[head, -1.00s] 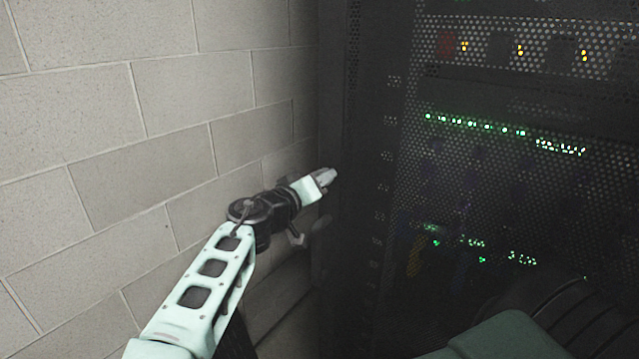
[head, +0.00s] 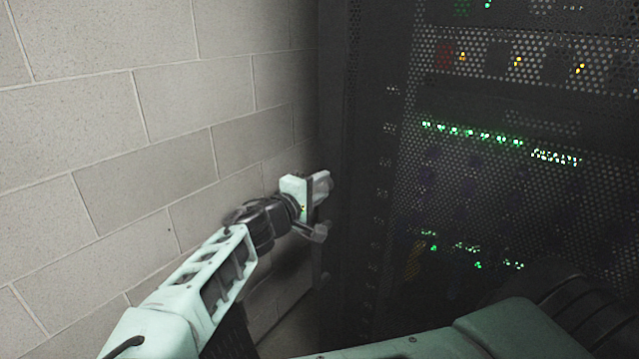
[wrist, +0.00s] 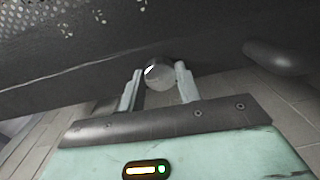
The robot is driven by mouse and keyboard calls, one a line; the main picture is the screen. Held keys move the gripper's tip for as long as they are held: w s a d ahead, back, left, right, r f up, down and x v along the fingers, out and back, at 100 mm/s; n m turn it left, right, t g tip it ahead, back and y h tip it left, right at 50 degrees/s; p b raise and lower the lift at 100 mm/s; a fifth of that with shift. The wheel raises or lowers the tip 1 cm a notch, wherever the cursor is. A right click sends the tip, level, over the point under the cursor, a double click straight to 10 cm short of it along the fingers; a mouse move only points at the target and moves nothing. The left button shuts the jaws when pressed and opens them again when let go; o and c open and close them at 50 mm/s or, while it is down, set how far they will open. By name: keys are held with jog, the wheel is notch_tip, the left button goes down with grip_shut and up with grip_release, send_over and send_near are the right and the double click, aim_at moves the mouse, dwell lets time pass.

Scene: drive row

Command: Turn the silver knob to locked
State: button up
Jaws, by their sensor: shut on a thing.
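The silver knob (wrist: 160,76) is round and shiny, and in the wrist view it sits between my two fingers against the dark rack face. My gripper (wrist: 159,86) is shut on it, with one pale finger on each side. In the head view my gripper (head: 321,208) is at the rack's left edge, one finger above the other. I cannot make out the knob there, nor read its locked or unlocked marking in either view.
The dark perforated server rack (head: 400,200) with green and amber lights fills the right. A pale block wall (head: 160,110) stands close on the left. A dark rounded handle-like part (wrist: 278,57) sticks out right of the knob in the wrist view.

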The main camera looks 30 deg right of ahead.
jog(key=shift+n+p, duration=0.35)
jog(key=shift+n, duration=0.45)
jog(key=o, duration=1)
jog(key=shift+a, duration=0.1)
jog(key=b+v, duration=0.5)
jog(key=v, duration=1.2)
jog(key=shift+a, duration=0.15)
jog(key=shift+f, duration=0.1)
